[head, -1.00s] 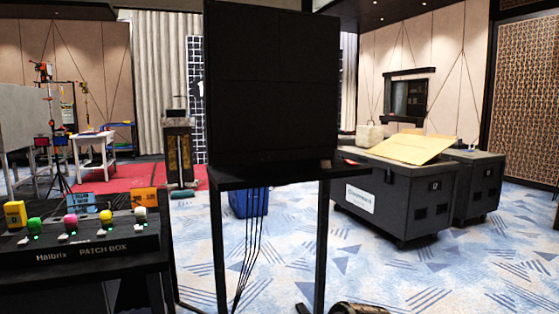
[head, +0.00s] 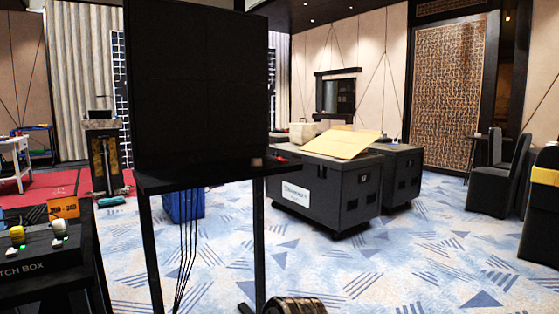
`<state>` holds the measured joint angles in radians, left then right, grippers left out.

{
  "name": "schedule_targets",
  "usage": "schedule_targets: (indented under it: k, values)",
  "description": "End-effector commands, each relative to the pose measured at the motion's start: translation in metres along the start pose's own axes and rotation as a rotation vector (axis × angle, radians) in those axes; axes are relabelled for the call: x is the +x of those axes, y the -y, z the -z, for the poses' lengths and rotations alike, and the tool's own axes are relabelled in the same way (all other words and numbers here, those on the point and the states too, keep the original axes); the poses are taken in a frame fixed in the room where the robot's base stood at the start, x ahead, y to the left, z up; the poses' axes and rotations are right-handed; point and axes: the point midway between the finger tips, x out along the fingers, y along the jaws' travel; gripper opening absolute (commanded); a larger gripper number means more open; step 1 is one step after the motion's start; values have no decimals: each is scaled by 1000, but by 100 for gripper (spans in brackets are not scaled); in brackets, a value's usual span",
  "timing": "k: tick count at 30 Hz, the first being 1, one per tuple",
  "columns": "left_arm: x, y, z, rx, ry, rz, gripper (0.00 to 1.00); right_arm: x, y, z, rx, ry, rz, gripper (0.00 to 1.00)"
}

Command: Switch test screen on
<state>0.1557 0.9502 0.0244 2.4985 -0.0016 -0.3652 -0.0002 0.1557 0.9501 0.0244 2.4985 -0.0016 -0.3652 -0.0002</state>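A large dark screen (head: 198,85) stands upright on a black stand (head: 215,178) left of the picture's middle. Its face is black. A small brownish knob-like object (head: 256,161) sits at the right end of the stand's top, with a small red spot beside it. Thin cables hang below the stand. The patch box (head: 40,250) is cut off at the left edge, with a yellow and a white knob-like piece and green lights showing. Neither gripper is in view.
Dark wheeled cases (head: 345,197) stand behind on the right, a tan board on top. Dark-covered chairs (head: 500,180) stand at the far right. A blue bin (head: 185,205) is behind the stand. A round ribbed object (head: 295,305) lies at the bottom. Patterned carpet is open at right.

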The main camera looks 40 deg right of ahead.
Motion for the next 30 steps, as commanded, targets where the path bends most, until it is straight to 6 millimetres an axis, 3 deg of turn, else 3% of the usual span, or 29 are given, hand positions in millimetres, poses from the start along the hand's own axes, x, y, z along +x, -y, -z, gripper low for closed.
schedule_targets:
  k: [8,16,30]
  values:
    - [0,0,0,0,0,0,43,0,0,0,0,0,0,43]
    - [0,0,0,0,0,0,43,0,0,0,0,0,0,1]
    - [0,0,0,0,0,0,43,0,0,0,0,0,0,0]
